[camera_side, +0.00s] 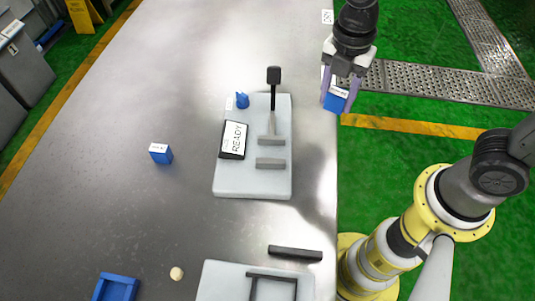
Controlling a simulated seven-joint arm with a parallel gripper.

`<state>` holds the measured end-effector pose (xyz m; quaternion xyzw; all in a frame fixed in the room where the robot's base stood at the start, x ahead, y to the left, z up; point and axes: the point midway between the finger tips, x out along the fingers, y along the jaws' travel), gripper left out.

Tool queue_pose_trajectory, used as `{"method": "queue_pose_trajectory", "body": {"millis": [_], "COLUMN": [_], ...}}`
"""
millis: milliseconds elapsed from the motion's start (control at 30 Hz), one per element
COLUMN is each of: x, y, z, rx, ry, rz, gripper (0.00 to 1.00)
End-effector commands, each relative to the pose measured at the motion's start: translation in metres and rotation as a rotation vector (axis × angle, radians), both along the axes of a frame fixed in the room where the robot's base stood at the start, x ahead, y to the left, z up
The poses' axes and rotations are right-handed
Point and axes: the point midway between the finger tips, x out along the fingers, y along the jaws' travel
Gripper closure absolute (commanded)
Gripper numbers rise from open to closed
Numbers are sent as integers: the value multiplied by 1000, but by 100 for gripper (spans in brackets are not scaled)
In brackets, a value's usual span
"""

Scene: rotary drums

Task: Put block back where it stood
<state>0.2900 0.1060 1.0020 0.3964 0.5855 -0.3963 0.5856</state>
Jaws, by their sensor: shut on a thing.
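A blue block (335,101) with a white label on top is between the fingers of my gripper (338,92). My gripper is shut on it at the upper right, held up over or just past the table's right edge. Its height above the table is hard to tell. A second blue block (161,154) with a white label stands on the table left of the grey-white board. The place where the held block stood is not evident in this frame.
The board (228,184) carries a READY sign (234,140), a black-topped post (274,76), grey bars (271,164) and a small blue piece (242,101). A black bar (295,254), blue tray (116,287), round tan piece (177,273) and second board (225,278) lie nearer. The table's upper left is clear.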

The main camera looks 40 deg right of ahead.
Motion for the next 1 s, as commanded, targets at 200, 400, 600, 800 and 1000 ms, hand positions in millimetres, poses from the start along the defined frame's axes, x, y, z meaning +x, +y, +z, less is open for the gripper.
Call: {"method": "queue_pose_trajectory", "body": {"millis": [200,400,600,800,1000], "x": [-58,-77,-81,-80,-63], "y": [40,59,63,63,76], "z": [36,51,52,52,41], "rx": [2,1,0,0,-2], "ry": [-5,-2,0,0,5], "rz": [388,479,498,495,495], "gripper": [100,100,100,100,100]}}
